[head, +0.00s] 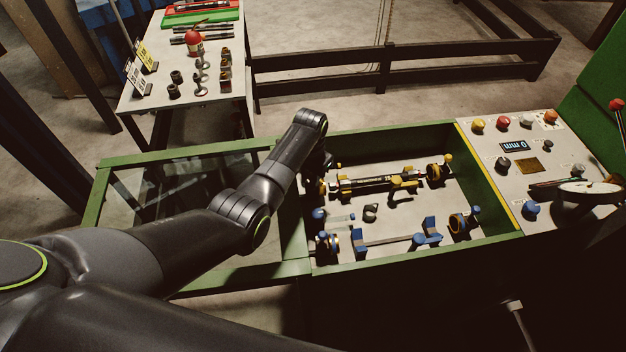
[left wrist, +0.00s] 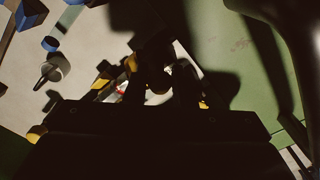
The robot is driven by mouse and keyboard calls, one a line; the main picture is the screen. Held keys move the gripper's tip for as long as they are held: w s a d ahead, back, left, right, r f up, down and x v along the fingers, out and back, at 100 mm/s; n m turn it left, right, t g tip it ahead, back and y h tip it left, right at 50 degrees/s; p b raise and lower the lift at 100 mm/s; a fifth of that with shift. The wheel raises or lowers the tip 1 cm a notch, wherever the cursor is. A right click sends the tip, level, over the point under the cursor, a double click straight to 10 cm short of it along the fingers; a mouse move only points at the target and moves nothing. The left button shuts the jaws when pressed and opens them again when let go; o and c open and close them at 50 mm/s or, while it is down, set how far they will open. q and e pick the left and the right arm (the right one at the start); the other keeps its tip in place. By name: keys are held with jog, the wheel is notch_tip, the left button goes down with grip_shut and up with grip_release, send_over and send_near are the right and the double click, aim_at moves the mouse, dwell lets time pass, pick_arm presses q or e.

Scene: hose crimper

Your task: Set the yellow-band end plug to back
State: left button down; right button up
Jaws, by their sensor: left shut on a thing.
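The yellow row lies at the back of the green-framed tray, with a dark hose or rod (head: 370,184) across yellow supports. My left gripper (head: 320,172) reaches down at the row's left end, mostly hidden by my arm. It is shut on a dark, yellow-banded part there, which looks like the end plug. In the left wrist view the fingers (left wrist: 155,85) are in deep shadow around this part, and yellow shows beside them. My right gripper is not in view.
A blue-marked row with a blue support (head: 432,230) lies in front in the same tray (head: 400,262). A control panel (head: 515,150) with knobs and a handwheel (head: 588,190) is at the right. A side table (head: 150,60) stands behind left.

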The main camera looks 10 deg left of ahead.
pick_arm(q)
jog(key=c, duration=1.5)
grip_release()
jog(key=shift+a, duration=0.25)
jog(key=shift+o, duration=1.3)
jog(key=shift+a, duration=0.1)
jog(key=shift+r, duration=0.15)
notch_tip(320, 180, up, 17)
jog(key=p, duration=0.1)
jog(key=shift+p, duration=0.4)
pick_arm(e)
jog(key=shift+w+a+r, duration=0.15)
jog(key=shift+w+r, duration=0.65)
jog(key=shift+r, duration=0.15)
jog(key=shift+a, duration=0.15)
